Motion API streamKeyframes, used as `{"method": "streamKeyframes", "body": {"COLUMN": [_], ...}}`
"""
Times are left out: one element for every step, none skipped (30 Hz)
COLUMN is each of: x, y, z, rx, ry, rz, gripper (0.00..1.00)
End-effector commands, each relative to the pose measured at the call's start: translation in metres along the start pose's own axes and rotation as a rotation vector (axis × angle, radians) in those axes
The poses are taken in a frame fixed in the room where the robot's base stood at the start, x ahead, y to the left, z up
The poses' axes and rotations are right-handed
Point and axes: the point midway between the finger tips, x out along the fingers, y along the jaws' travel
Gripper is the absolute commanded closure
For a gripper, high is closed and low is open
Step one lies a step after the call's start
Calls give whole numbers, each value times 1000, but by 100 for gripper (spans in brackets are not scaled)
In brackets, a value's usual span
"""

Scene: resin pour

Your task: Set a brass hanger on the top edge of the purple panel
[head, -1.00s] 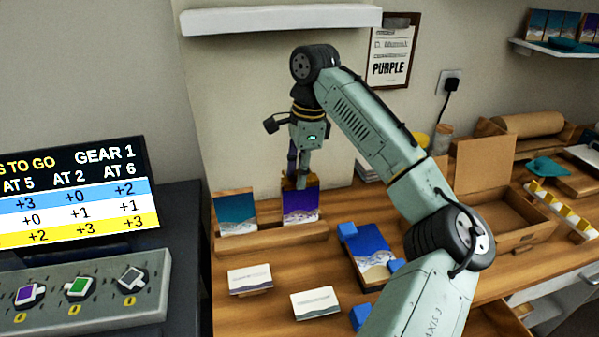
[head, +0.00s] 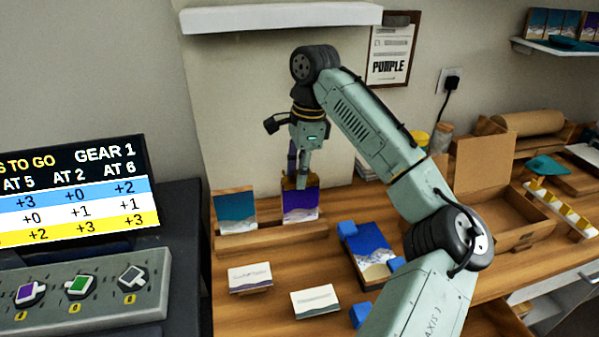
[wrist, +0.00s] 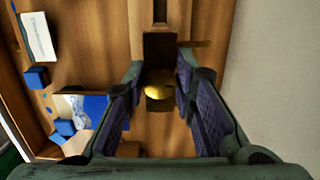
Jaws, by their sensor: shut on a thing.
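The purple panel (head: 300,206) stands upright in a wooden rack (head: 272,240), to the right of a teal panel (head: 236,212). My gripper (head: 297,180) points down right at the purple panel's top edge. In the wrist view a brass hanger (wrist: 159,86) sits between the fingertips of my gripper (wrist: 160,76), and the jaws are shut on it. In the head view the fingers largely hide the hanger, so I cannot tell whether it touches the panel's edge.
Two white cards (head: 250,278) stand in front of the rack. A white shelf (head: 280,18) hangs above my arm.

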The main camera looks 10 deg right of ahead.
Motion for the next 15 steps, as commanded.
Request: {"method": "streamKeyframes", "body": {"x": [1,1,2,2,2,2,2,2,2,2,3,3,3,3,3], "y": [0,0,0,0,0,0,0,0,0,0,0,0,0,0,0], "z": [0,0,0,0,0,0,0,0,0,0,0,0,0,0,0], "rx": [0,0,0,0,0,0,0,0,0,0,0,0,0,0,0], "ry": [0,0,0,0,1,1,1,1,1,1,1,1,1,1,1], "rz": [1,2,2,2,2,2,2,2,3,3,3,3,3,3,3], "gripper": [100,100,100,100,100,100,100,100,100,100,100,100,100,73,71]}}
